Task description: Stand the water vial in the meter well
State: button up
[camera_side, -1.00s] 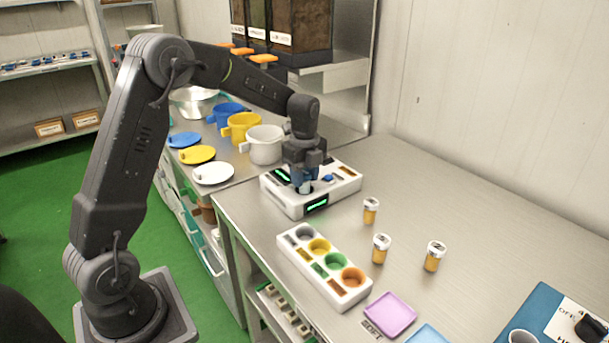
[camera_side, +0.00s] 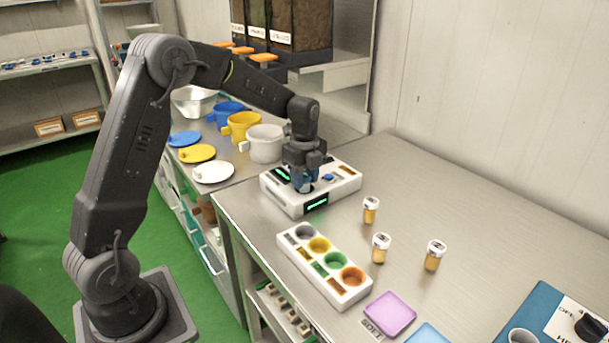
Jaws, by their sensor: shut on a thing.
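The white meter (camera_side: 338,187) with green displays sits on the steel bench. My gripper (camera_side: 304,187) points down over the left part of the meter, where the well is. It is shut on the water vial, which is mostly hidden by the fingers; only a small pale bluish part shows between the fingertips. The well opening is largely hidden under the gripper, so I cannot tell how deep the vial sits in it.
Three amber vials with white caps (camera_side: 371,210) stand right of the meter. A white rack with coloured wells (camera_side: 325,267) lies in front. A purple tray (camera_side: 390,313) is nearer. Mugs (camera_side: 265,145) and lids (camera_side: 213,172) stand behind left.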

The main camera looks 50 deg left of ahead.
jog(key=shift+f, duration=0.25)
jog(key=o, duration=0.6)
jog(key=shift+o, duration=0.2)
jog(key=shift+r, duration=0.15)
jog(key=shift+r, duration=5.4)
